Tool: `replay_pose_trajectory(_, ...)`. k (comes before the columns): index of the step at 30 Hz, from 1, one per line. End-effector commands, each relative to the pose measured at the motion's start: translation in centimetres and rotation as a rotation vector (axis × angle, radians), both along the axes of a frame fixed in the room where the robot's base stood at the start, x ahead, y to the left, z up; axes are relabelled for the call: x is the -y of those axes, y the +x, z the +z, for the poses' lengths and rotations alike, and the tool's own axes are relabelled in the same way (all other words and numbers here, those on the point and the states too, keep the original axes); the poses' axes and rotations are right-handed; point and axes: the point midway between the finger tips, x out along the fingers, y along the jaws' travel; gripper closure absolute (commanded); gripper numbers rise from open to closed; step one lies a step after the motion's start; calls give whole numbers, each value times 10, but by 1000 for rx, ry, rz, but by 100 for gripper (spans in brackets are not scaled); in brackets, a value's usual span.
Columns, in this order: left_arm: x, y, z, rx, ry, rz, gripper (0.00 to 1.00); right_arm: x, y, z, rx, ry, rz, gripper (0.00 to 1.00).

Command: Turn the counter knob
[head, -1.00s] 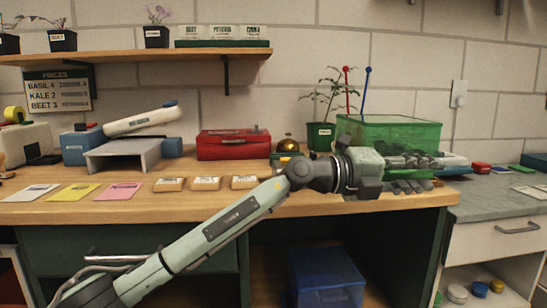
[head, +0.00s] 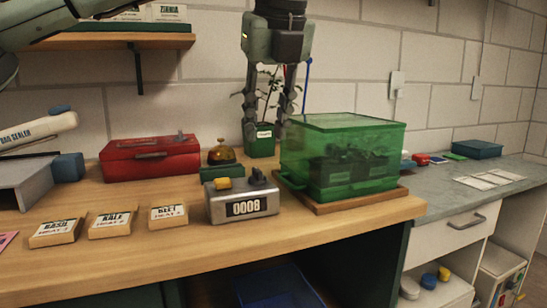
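The counter (head: 243,199) is a small silver-grey box near the front of the wooden counter top. Its dark display reads what looks like 0008. A yellow piece (head: 223,184) sits on its top left, and a small dark knob-like piece (head: 257,175) sits on its top right. My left gripper (head: 266,130) points straight down from the top of the head view, above and behind the counter. Its two fingers are apart with nothing held between them, in front of the potted plant. My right gripper is not in view.
A green translucent box (head: 345,155) with dark contents stands right of the counter on a wooden base. A brass bell (head: 221,155) and red toolbox (head: 150,159) stand behind it to the left. Several labelled blocks, one here (head: 168,215), lie left. The front strip is clear.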

Motion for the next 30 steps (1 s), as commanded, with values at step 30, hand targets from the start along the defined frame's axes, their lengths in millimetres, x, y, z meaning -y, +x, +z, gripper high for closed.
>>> replay_pose_trajectory(30, -11, 27, -72, 3, 23, 6, 84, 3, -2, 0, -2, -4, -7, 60)
